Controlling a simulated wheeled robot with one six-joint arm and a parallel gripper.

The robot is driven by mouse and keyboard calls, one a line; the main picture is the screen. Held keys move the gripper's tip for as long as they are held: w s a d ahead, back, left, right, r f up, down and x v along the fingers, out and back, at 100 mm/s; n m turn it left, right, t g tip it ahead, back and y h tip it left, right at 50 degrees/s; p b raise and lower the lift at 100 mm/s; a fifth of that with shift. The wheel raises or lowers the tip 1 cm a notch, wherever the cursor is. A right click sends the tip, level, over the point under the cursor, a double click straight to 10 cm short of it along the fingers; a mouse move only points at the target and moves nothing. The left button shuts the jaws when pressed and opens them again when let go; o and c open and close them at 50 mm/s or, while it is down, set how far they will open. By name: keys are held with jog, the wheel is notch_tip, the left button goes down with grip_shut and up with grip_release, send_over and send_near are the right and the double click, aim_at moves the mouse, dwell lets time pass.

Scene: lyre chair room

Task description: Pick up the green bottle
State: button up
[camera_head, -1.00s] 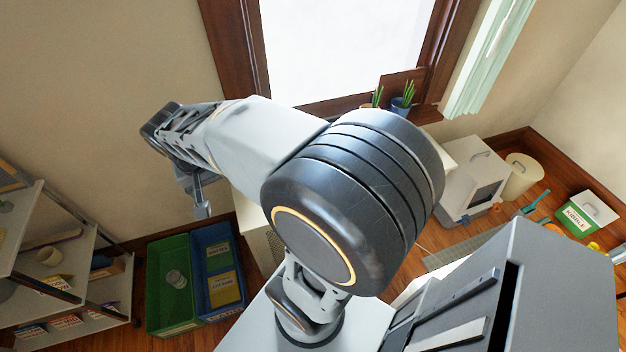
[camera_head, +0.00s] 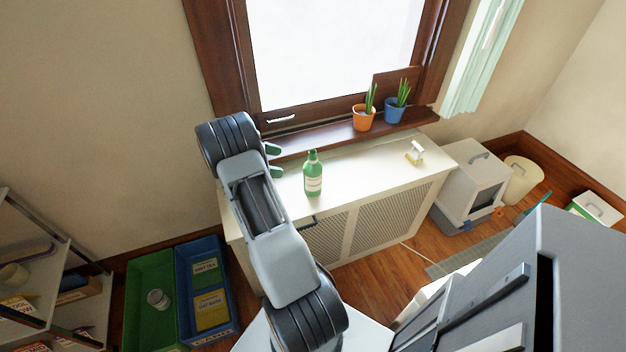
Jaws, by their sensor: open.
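The green bottle (camera_head: 313,177) has a pale label and stands upright on the white radiator cover (camera_head: 365,185) below the window. My gripper (camera_head: 275,160) is to the left of the bottle, mostly hidden behind my arm. A gap shows between the fingertips and the bottle in this view.
A small white-and-yellow object (camera_head: 415,153) lies on the cover's right part. An orange pot (camera_head: 362,122) and a blue pot (camera_head: 395,111) with plants stand on the windowsill. Green (camera_head: 150,275) and blue (camera_head: 188,262) bins stand on the floor at left.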

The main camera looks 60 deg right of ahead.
aim_at(313, 168)
jog(key=p+x, duration=0.1)
jog(key=x, duration=1.2)
jog(key=shift+s, duration=0.15)
jog(key=c, duration=1)
